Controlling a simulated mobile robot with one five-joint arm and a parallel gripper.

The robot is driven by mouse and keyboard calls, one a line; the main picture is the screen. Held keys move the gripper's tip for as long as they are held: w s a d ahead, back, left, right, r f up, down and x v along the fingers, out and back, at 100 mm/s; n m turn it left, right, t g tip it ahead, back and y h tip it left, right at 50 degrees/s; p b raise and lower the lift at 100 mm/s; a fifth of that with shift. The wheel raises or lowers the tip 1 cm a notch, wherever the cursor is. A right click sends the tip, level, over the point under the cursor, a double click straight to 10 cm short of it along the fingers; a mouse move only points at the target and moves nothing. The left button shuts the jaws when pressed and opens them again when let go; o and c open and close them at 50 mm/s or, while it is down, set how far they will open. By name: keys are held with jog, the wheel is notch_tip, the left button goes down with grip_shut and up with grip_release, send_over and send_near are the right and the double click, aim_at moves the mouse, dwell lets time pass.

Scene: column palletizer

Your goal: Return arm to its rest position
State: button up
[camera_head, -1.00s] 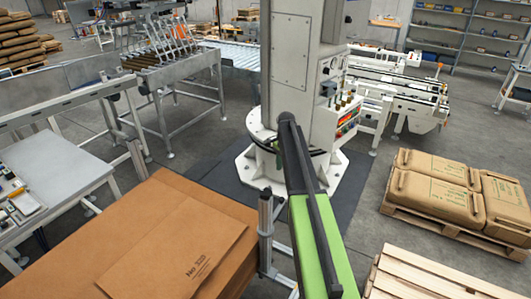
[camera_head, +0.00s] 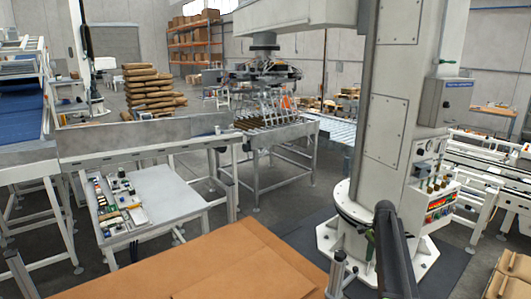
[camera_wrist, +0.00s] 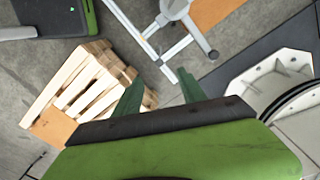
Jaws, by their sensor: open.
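My gripper (camera_wrist: 160,75) shows in the wrist view with two green fingers spread apart. Nothing is between them, and bare grey floor and a metal frame lie below. The fingers point down past a wooden slatted pallet (camera_wrist: 88,85), which is on the left side of that view. In the head view my dark arm link (camera_head: 393,250) rises at the lower right, in front of the white column's base.
A big cardboard stack (camera_head: 215,265) fills the head view's bottom. The white palletizer column (camera_head: 395,120) stands on the right, its base plate (camera_wrist: 270,85) at right in the wrist view. A grey worktable (camera_head: 165,195) is at left. Floor between them is partly open.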

jog(key=s+a+f+n+b, duration=0.3)
jog(key=s+a+n, duration=0.2)
jog(key=s+a, duration=0.3)
jog(key=s+a+f+n+b, duration=0.4)
jog(key=s+a+n, duration=0.1)
jog(key=s+a, duration=0.4)
jog(key=s+a+f+n+b, duration=0.4)
jog(key=s+a+n, duration=0.1)
jog(key=s+a, duration=0.3)
jog(key=shift+s+a+f+n, duration=0.25)
jog(key=shift+s+a+n, duration=0.1)
jog(key=shift+s, duration=0.1)
